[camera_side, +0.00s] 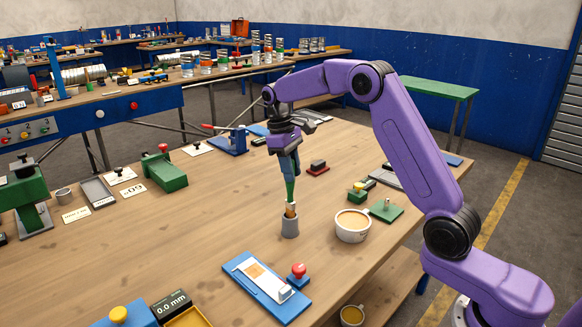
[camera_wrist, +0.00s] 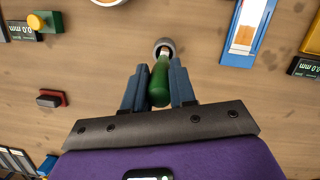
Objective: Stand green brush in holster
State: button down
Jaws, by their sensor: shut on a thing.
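My gripper (camera_side: 288,168) is shut on the green brush (camera_side: 290,188), which points downward with its pale, brownish head lowest. In the wrist view, my gripper (camera_wrist: 158,86) has a blue finger on each side of the brush's green handle (camera_wrist: 159,84). The holster (camera_side: 290,229) is a small grey cup standing on the wooden table directly below the brush. The brush head is at the holster's mouth; I cannot tell how far inside it is. In the wrist view, the holster's round rim (camera_wrist: 170,42) shows just beyond the handle, partly hidden by the brush.
A cup of tan liquid (camera_side: 352,224) stands close to the right of the holster. The table left of the holster is clear.

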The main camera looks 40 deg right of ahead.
aim_at(291, 201)
jog(key=shift+w+x, duration=0.25)
jog(key=shift+x, duration=0.9)
jog(key=shift+w+x, duration=0.25)
jog(key=shift+x, duration=0.95)
jog(key=c, duration=0.8)
grip_release()
jog(key=shift+a+f, duration=0.1)
jog(key=shift+a, duration=0.05)
jog(key=shift+c, duration=0.2)
jog(key=v, duration=1.2)
